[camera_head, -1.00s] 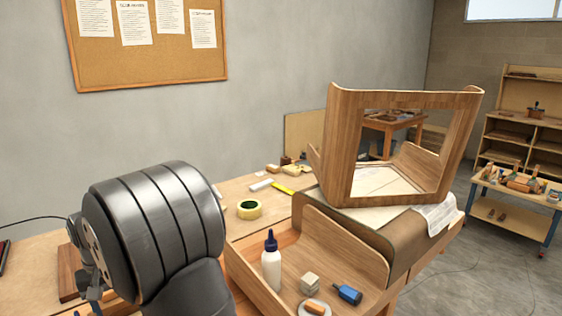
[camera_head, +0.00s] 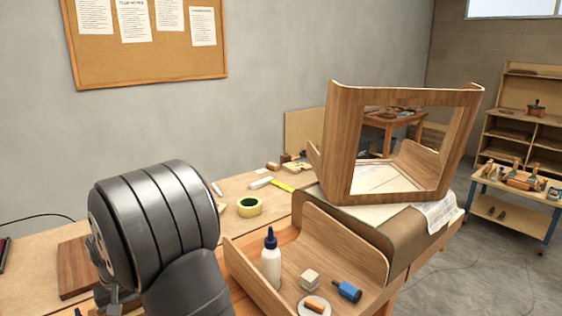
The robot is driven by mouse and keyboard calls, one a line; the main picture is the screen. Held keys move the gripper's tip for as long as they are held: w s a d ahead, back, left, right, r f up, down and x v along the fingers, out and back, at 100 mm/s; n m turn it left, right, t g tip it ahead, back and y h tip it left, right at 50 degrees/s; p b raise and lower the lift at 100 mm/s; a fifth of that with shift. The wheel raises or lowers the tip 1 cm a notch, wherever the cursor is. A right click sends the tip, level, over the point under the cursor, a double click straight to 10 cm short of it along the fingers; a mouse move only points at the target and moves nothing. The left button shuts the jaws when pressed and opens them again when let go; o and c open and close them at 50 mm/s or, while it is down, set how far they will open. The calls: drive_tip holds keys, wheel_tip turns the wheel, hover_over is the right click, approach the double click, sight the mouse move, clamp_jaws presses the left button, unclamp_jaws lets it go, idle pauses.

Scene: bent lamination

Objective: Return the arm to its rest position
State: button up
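My arm's dark grey ribbed section fills the lower left of the head view. A small metal part of my gripper (camera_head: 116,300) shows at its lower left, near the bottom edge. The rest of the gripper is hidden behind the arm or cut off, so I cannot see its fingertips or whether it holds anything. The arm is over the left part of the wooden workbench (camera_head: 30,262), apart from the bent wooden frame (camera_head: 343,150).
The bent frame stands on a brown curved form (camera_head: 400,250). A wooden tray (camera_head: 345,240) holds a glue bottle (camera_head: 271,262), a pale block (camera_head: 309,279) and a blue-handled tool (camera_head: 347,291). A dark wooden board (camera_head: 75,268) lies left of my arm.

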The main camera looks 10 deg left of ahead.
drive_tip(key=w+d+r, duration=0.5)
drive_tip(key=d+r, duration=0.1)
drive_tip(key=d, duration=0.3)
drive_tip(key=w+d+r+m, duration=0.2)
drive_tip(key=w+d, duration=0.1)
drive_tip(key=w, duration=0.4)
drive_tip(key=w+d+r+m, duration=0.1)
drive_tip(key=w+d+r, duration=0.2)
drive_tip(key=w, duration=0.4)
drive_tip(key=w+d+r+m, duration=0.2)
drive_tip(key=w+d, duration=0.1)
drive_tip(key=w, duration=0.4)
drive_tip(key=w+d+f+m, duration=0.1)
drive_tip(key=w+d+f, duration=0.2)
drive_tip(key=d, duration=0.5)
drive_tip(key=w+d+f+m, duration=0.1)
drive_tip(key=w+d+f, duration=0.2)
drive_tip(key=d, duration=0.5)
drive_tip(key=w+d+f+m, duration=0.2)
drive_tip(key=w+d+f, duration=0.1)
drive_tip(key=d, duration=0.5)
drive_tip(key=shift+f, duration=0.65)
drive_tip(key=shift+w, duration=0.1)
